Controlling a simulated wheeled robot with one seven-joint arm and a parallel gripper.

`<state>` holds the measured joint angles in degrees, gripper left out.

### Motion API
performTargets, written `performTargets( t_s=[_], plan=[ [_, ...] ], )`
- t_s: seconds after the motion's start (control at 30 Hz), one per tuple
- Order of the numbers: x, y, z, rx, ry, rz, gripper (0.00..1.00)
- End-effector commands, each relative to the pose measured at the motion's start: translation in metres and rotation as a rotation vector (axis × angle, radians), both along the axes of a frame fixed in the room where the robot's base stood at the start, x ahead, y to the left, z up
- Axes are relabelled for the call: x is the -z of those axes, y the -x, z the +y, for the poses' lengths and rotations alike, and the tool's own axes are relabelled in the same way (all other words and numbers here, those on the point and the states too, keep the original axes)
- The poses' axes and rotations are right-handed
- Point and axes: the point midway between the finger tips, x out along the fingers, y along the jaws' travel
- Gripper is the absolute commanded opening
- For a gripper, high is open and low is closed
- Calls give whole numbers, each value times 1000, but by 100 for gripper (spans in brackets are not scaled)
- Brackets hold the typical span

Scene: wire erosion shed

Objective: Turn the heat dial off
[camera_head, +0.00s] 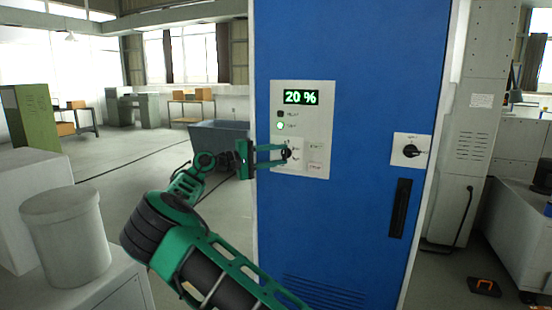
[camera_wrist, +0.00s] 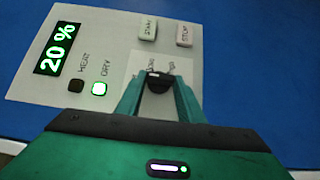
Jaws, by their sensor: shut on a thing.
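The heat dial (camera_wrist: 158,82) is a small black knob on the pale control panel (camera_head: 318,108) of the blue cabinet. My green gripper (camera_head: 285,153) reaches in from the left and is shut on the dial; in the wrist view the fingers (camera_wrist: 160,95) sit on either side of it. The fingers and the small size hide which mark the dial points to. The display (camera_head: 301,97) above reads 20 %. In the wrist view the lamp marked HEAT (camera_wrist: 76,86) is dark and the lamp marked DRY (camera_wrist: 99,88) is lit green.
START (camera_wrist: 148,28) and STOP (camera_wrist: 184,33) buttons sit close to the dial. A black rotary switch (camera_head: 410,151) and a long black handle (camera_head: 399,208) are further right on the cabinet. A grey cylinder (camera_head: 66,235) stands at the left front.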

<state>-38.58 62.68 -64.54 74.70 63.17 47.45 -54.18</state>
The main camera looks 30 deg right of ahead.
Motion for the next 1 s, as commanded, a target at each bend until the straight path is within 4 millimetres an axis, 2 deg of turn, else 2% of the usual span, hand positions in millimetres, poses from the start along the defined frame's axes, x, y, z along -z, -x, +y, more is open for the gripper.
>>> performTargets(
  t_s=[0.33, 0.37, 0.43, 0.77, 0.87, 1.0],
  plan=[
    [4, -2, 1, -3, -4, 10, 12],
    [4, -1, 1, -3, -4, 10, 37],
    [4, -1, 1, -2, -4, 9, 53],
    [2, 0, 2, 0, 0, 4, 53],
    [1, -2, 9, -1, 0, 4, 53],
    [2, -5, 30, -2, 2, 3, 53]
  ],
)
